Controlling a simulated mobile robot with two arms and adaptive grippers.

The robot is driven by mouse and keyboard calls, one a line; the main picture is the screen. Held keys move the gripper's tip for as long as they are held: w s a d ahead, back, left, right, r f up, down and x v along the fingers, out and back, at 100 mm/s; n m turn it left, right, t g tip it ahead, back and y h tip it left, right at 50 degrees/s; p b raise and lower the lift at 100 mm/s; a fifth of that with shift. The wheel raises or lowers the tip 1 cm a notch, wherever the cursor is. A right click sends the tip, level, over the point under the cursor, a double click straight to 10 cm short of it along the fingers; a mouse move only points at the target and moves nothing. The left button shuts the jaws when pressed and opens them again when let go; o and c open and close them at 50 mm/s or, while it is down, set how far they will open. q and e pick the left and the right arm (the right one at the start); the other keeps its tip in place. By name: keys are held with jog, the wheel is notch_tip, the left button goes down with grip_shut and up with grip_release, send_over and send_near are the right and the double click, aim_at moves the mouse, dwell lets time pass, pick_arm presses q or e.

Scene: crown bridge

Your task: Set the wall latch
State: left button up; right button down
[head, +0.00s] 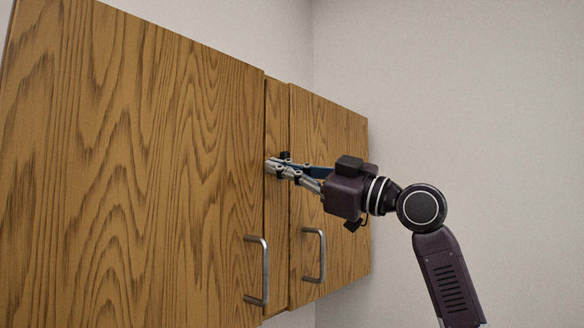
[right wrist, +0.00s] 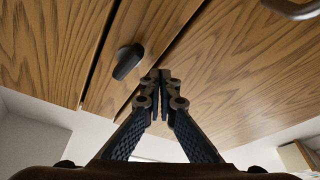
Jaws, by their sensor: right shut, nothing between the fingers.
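The wall latch (right wrist: 127,62) is a small dark elongated knob on the wooden strip between two cabinet doors. In the right wrist view it lies left of and a little above my fingertips, with a gap between. In the head view a small dark piece (head: 286,155) just above my fingers seems to be the latch, mostly hidden by them. My right gripper (head: 271,166) is shut and empty, its tips close to the strip; it also shows in the right wrist view (right wrist: 159,75). My left gripper is not in view.
The large left door (head: 130,160) and the right door (head: 335,150) of the wooden cabinet are closed. Metal handles (head: 265,270) (head: 321,255) stick out below my gripper. Bare wall (head: 470,90) and free room lie to the right.

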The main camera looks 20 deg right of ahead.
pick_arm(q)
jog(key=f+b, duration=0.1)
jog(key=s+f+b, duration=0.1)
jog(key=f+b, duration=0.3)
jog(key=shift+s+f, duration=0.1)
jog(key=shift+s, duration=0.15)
pick_arm(e)
jog(key=s+d, duration=0.6)
jog(key=s, duration=0.2)
jog(key=shift+d, duration=0.35)
